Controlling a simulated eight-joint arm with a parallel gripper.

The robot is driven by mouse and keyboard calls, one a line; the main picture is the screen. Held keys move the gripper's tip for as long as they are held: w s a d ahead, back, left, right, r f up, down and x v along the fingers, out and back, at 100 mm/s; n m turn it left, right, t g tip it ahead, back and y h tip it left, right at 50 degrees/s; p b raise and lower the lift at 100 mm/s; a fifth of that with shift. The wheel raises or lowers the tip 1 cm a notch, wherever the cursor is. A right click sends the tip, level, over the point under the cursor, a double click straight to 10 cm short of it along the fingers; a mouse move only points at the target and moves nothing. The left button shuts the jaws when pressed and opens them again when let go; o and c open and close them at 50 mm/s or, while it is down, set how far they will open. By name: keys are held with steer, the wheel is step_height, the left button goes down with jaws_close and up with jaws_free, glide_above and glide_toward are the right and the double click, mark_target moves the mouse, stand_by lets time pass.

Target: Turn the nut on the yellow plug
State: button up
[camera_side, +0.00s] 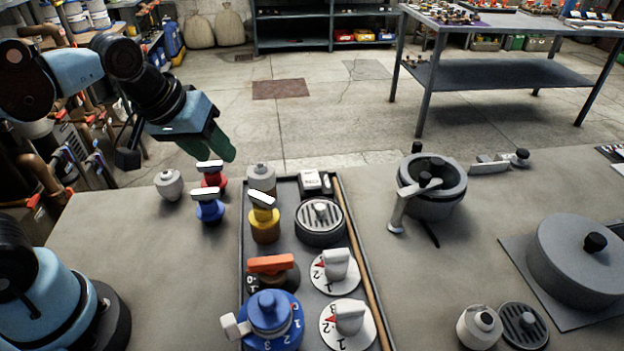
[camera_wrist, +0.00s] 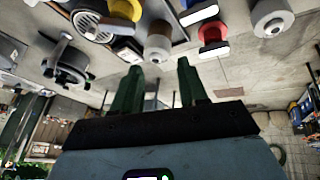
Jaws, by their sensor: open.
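The yellow plug (camera_side: 264,226) stands upright in the tray, with a white bar-shaped nut (camera_side: 262,199) across its top. The plug shows partly at the upper edge of the wrist view (camera_wrist: 126,9). My gripper (camera_side: 222,152) is above and behind the plugs, up and left of the yellow plug and apart from it. Its green fingers (camera_wrist: 161,85) are spread with nothing between them in the wrist view.
A red plug (camera_side: 213,181) and a blue plug (camera_side: 208,211) with white bars stand left of the tray (camera_side: 290,183). A grey knob (camera_side: 261,178) is just behind the yellow plug. A round grille (camera_side: 319,222) and an orange-handled valve (camera_side: 271,264) are close by.

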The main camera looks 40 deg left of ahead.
mark_target(261, 195)
steer(key=w+d+r+n+g, duration=0.4)
steer(key=d+n, duration=0.3)
steer(key=n, duration=0.7)
steer(key=shift+g, duration=0.7)
steer(key=f, duration=0.7)
steer(key=s+f, duration=0.1)
steer(key=f, duration=0.3)
jaws_close()
